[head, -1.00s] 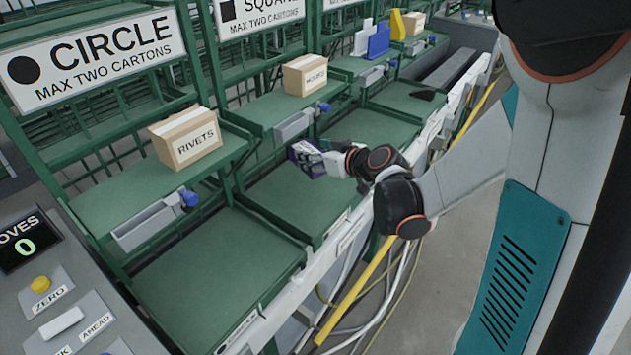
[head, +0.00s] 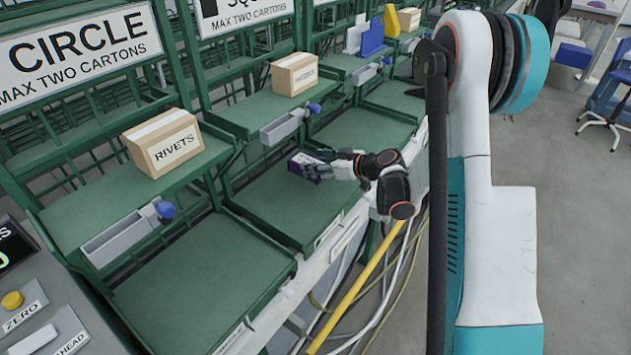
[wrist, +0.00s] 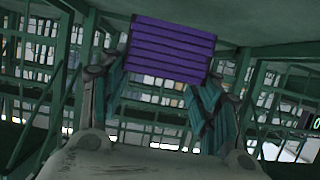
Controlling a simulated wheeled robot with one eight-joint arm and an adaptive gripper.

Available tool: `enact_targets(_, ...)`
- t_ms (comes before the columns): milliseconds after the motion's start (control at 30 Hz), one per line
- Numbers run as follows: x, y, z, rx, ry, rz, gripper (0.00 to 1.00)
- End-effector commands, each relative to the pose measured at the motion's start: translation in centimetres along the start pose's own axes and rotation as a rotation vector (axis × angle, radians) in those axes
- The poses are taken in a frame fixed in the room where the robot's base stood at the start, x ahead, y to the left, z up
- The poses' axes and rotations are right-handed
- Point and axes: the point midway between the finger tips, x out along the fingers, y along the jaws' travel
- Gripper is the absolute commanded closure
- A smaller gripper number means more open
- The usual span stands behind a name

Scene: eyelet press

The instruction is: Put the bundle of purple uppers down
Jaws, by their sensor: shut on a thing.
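The bundle of purple uppers (head: 304,166) is a small purple block with a pale top in the head view. In the wrist view the bundle (wrist: 168,50) shows as a stack of purple layers between two teal fingers. My gripper (head: 322,167) is shut on the bundle, over the green tray (head: 275,205) in the middle of the bench. I cannot tell whether the bundle touches the tray.
A RIVETS carton (head: 163,142) and another carton (head: 295,74) stand on the upper shelves. Grey bins with blue knobs (head: 128,234) hang below them. The near left tray (head: 195,285) is empty. A yellow pipe (head: 355,295) and cables run below the bench edge.

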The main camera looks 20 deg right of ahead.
Motion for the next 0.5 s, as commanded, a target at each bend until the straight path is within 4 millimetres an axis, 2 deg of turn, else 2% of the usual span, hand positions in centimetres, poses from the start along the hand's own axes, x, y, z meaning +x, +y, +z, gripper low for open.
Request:
enact_targets(33,0.4,0.0,0.8,0.001,0.001,0.0,0.77)
enact_targets(167,0.7,0.0,1.7,0.001,0.001,0.0,0.77)
enact_targets(367,1.7,0.0,4.2,0.001,0.001,0.001,0.77)
enact_targets(500,1.9,0.0,4.5,0.001,0.001,0.001,0.77)
